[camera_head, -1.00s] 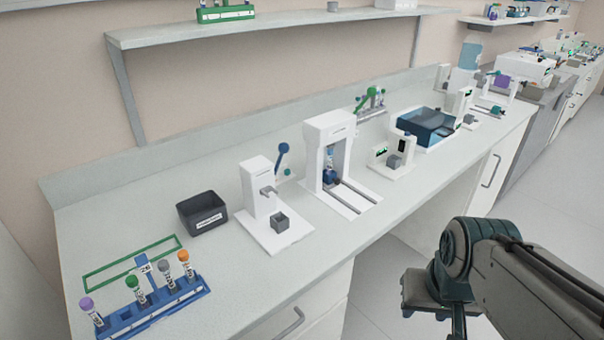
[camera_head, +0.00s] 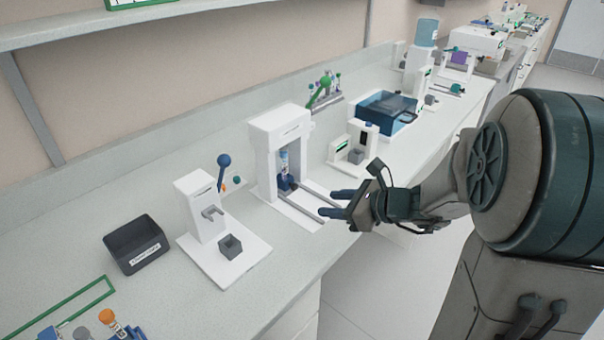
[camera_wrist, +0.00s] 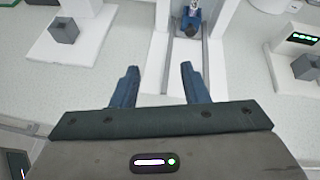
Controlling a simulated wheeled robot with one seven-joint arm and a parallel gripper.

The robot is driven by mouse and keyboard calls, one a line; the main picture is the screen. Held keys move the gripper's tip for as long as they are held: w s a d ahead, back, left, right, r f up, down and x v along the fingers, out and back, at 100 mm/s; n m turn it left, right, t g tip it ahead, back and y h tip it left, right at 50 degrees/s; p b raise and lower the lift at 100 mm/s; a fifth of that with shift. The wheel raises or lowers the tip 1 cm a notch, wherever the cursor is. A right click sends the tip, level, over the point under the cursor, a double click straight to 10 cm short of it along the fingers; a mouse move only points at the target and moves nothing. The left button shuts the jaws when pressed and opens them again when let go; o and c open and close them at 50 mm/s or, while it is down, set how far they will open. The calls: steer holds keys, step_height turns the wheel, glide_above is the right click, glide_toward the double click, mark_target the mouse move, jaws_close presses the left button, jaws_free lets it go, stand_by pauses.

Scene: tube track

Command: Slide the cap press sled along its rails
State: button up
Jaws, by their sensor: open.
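The cap press is a white arch (camera_head: 277,150) on a white base with two grey rails (camera_head: 304,203) running out towards the front. Its blue sled (camera_head: 287,183) sits at the back of the rails, inside the arch, with a labelled tube (camera_head: 284,161) upright in it. My gripper (camera_head: 327,203) is open and empty at the front end of the rails, apart from the sled. In the wrist view the two blue fingers (camera_wrist: 157,88) point towards the sled (camera_wrist: 190,18), which lies beyond them and slightly right of their middle.
Left of the press stands a white device with a blue-knobbed lever (camera_head: 223,165), then a dark bin (camera_head: 135,245). To the right are a small white device with a grey block (camera_head: 354,156) and a blue-lidded box (camera_head: 386,112). A shelf (camera_head: 130,20) hangs above.

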mark_target(296, 186)
steer(key=w, duration=0.1)
steer(key=w+d+m+t, duration=0.1)
steer(key=w+m, duration=0.1)
steer(key=shift+d+f, duration=0.15)
steer(key=shift+d, duration=0.1)
steer(key=shift+w+m+t, duration=0.3)
steer(key=shift+w+m, duration=0.1)
steer(key=shift+w+f, duration=0.15)
steer(key=shift+w, duration=0.1)
steer(key=x, duration=1.3)
steer(key=shift+d+f, duration=0.1)
jaws_close()
